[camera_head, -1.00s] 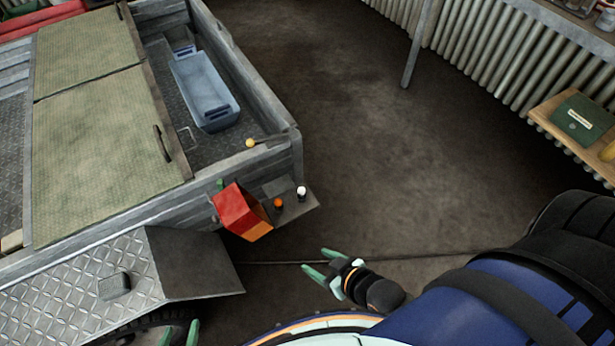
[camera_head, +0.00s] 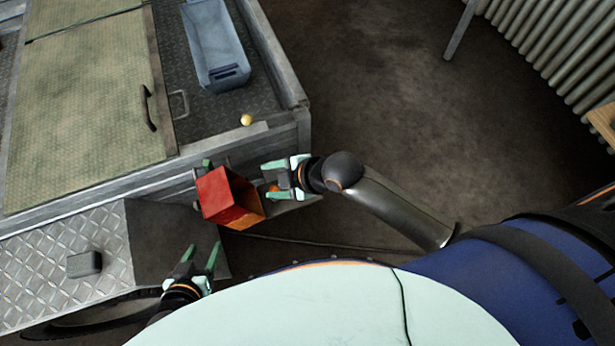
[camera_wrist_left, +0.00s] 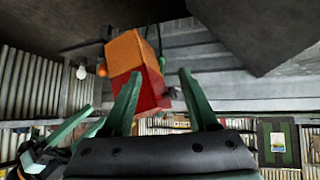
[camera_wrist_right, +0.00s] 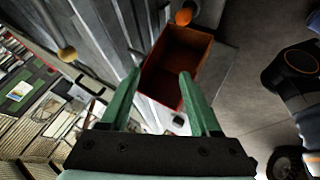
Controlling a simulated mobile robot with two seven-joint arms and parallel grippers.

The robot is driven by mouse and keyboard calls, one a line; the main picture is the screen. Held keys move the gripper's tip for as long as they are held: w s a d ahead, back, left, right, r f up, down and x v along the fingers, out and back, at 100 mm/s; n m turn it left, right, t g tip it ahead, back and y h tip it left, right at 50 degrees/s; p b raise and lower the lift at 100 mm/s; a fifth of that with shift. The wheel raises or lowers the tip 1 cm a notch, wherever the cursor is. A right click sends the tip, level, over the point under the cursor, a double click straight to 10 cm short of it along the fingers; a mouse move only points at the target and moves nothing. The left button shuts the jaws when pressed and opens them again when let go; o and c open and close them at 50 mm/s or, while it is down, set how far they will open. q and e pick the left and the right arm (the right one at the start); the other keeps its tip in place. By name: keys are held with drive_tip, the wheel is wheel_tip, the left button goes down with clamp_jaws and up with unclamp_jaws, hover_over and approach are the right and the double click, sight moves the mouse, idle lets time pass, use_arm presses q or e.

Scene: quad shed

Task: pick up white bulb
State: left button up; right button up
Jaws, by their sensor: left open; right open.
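In the head view my right gripper (camera_head: 267,181) covers the small ledge, and I cannot make out the bulb there. The right wrist view does not clearly show the bulb either. My right gripper is open and empty, just right of the red-orange box (camera_head: 215,195). The orange ball (camera_head: 274,188) shows between its fingers. My left gripper (camera_head: 201,252) is open and empty, below and left of the box, near the dark fender.
The trailer's side wall (camera_head: 240,140) and corner stand close behind the right gripper. Floor to the right is open.

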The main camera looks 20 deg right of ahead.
drive_tip(key=w+d+n+g+h+b, duration=0.2)
drive_tip(key=d+n+g+h+b, duration=0.35)
drive_tip(key=n, duration=1.55)
drive_tip(key=shift+t, duration=0.55)
drive_tip(key=f+b, duration=0.1)
drive_tip(key=f, duration=0.1)
drive_tip(key=d+f+b, duration=0.1)
drive_tip(key=f, duration=0.1)
drive_tip(key=d+f+b, duration=0.1)
drive_tip(key=f, duration=0.1)
drive_tip(key=shift+w+d, duration=0.2)
drive_tip(key=shift+w, duration=0.2)
drive_tip(key=shift+f, duration=0.6)
drive_tip(key=f, duration=0.1)
drive_tip(key=f+b, duration=0.1)
drive_tip(key=f, duration=0.1)
drive_tip(key=shift+w+f, duration=0.25)
drive_tip(key=shift+f, duration=0.1)
drive_tip(key=shift+f+b, duration=0.3)
drive_tip(key=shift+f, duration=0.05)
drive_tip(key=shift+w+f, duration=0.1)
clamp_jaws()
